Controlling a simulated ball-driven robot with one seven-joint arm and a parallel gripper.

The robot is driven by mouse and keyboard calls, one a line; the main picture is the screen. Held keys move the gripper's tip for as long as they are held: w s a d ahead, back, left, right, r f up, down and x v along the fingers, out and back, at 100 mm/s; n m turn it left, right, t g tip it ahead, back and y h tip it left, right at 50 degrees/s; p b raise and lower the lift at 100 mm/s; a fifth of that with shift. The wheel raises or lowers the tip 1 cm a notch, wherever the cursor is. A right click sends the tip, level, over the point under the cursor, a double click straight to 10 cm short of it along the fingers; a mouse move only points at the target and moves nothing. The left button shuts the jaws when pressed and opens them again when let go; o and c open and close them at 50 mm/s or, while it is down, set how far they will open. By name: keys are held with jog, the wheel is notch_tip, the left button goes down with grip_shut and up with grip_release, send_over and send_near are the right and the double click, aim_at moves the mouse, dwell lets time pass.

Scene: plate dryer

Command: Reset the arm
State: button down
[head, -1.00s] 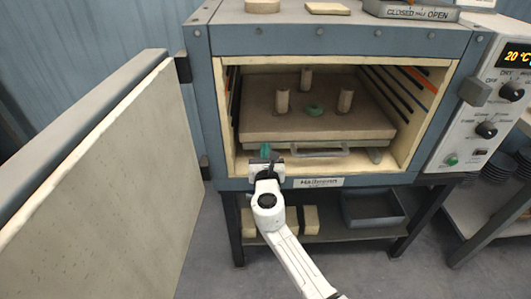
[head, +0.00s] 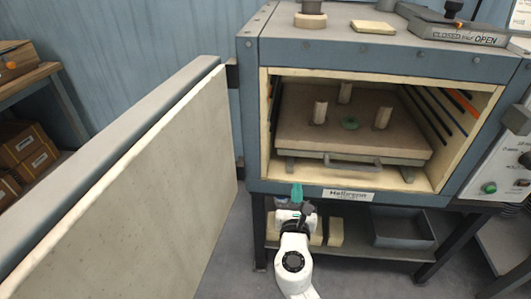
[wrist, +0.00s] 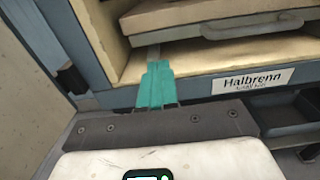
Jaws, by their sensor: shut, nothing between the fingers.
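My gripper (head: 297,191) has teal fingers and is shut and empty. In the head view it is just below and in front of the front lower edge of the kiln-like dryer (head: 360,46). In the wrist view the teal fingers (wrist: 155,85) are together and point toward the chamber's lower left front. The dryer's chamber is open. Inside it a brown shelf slab (head: 300,138) with a front handle (head: 352,161) carries upright posts (head: 383,117) and a small green ring (head: 350,123). The gripper appears apart from the slab and handle.
The thick open door (head: 150,165) stands to the left of my arm. Under the dryer is a shelf with pale blocks (head: 336,232) and a grey bin (head: 402,228). A control panel (head: 505,160) is at right, and boxes (head: 25,150) are at far left.

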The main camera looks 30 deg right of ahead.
jog(key=s+d+f+m+g+p, duration=0.1)
jog(key=s+d+m+g+p, duration=0.3)
jog(key=s+m, duration=0.55)
jog(key=s+d+f+m+g+p, duration=0.15)
jog(key=s+d+m+g, duration=0.3)
jog(key=s+m, duration=0.45)
jog(key=s+a+m+g+y+p, duration=0.4)
jog(key=s+a+m+y, duration=0.5)
jog(key=s, duration=0.5)
jog(key=shift+a+m+g+y+p, duration=0.4)
jog(key=shift+a+m+g, duration=0.35)
jog(key=shift+a+m, duration=0.4)
jog(key=shift+s+f, duration=0.1)
